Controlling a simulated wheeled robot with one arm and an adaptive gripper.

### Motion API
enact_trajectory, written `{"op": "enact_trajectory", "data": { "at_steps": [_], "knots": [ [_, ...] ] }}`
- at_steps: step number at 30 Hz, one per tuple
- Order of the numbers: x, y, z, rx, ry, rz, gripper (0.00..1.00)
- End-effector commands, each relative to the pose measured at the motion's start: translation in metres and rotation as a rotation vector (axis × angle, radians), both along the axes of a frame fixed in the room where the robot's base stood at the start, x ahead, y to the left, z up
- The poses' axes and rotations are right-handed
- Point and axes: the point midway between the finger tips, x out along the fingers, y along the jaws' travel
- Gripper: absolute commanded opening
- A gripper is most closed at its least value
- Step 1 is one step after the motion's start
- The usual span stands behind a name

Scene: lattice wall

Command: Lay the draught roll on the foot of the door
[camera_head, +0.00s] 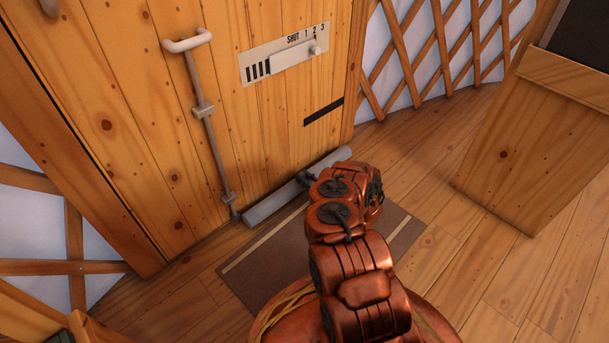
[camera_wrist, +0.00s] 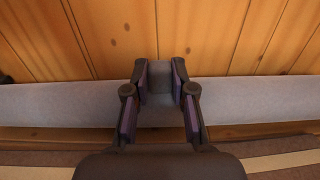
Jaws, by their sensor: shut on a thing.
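The grey draught roll (camera_head: 275,203) lies lengthwise along the foot of the wooden door (camera_head: 200,120). My gripper (camera_head: 306,178) reaches down to the roll near its middle, and my copper arm hides part of it. In the wrist view the roll (camera_wrist: 60,104) runs across the whole picture in front of the door boards (camera_wrist: 110,40). My gripper (camera_wrist: 160,80) is shut on a raised grey part of the roll between its fingers. I cannot tell whether the roll rests on the floor or is held just above it.
A brown mat (camera_head: 255,270) with pale stripes lies in front of the door. The door carries a long bolt rod (camera_head: 205,110) and a slide plate marked SHUT 1 2 3 (camera_head: 285,60). A wooden cabinet (camera_head: 540,130) stands at the right. The floor between is clear.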

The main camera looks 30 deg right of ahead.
Motion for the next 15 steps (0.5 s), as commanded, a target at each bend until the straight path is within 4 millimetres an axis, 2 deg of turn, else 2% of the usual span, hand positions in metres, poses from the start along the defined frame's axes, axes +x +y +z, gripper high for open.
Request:
{"op": "enact_trajectory", "data": {
  "at_steps": [15],
  "knots": [
    [0.0, -0.0002, -0.0021, -0.001, -0.001, 0.001, 0.0]
  ]
}}
